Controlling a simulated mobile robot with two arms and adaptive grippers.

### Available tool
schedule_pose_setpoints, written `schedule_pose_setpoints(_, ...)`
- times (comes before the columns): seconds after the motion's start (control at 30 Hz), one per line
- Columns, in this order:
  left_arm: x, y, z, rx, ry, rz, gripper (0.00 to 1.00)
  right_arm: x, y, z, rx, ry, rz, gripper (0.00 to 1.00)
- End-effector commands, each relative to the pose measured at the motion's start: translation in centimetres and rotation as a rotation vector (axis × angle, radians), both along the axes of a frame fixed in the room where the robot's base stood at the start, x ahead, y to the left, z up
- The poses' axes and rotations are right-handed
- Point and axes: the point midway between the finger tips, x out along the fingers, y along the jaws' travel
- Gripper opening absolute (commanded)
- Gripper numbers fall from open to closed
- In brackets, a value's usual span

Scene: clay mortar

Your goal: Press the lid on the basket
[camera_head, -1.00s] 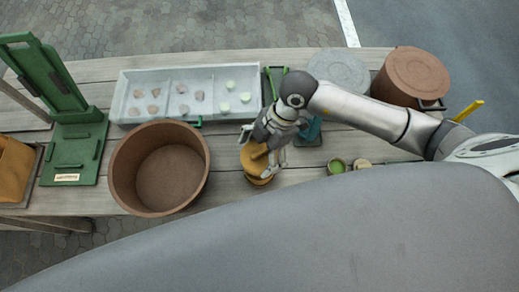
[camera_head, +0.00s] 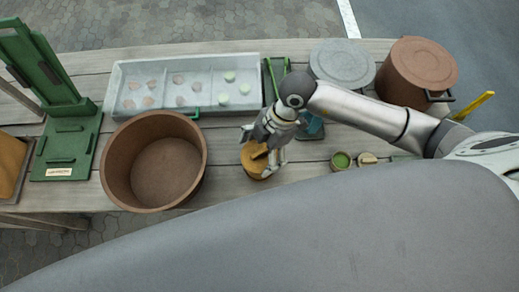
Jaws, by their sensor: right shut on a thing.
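A small round tan basket (camera_head: 255,174) stands on the table just right of the large brown tub. A tan-orange lid (camera_head: 258,152) sits at its top; whether it is fully seated cannot be told at this size. My right gripper (camera_head: 265,158) comes down over the lid from above and is shut on it, with its fingers covering part of the lid and basket. My left gripper is not in view.
The large open brown tub (camera_head: 172,113) stands close left of the basket. Behind are a grey compartment tray (camera_head: 125,72), a grey round lid (camera_head: 342,62) and a lidded brown pot (camera_head: 415,65). A small green-filled cup (camera_head: 341,160) stands right. A green stand (camera_head: 70,150) is at left.

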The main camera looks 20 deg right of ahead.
Motion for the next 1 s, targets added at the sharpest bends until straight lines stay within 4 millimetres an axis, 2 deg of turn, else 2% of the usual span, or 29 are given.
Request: schedule_pose_setpoints(1.0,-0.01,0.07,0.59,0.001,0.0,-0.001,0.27,-0.07,0.06,0.13,0.0,0.0,0.0,0.72)
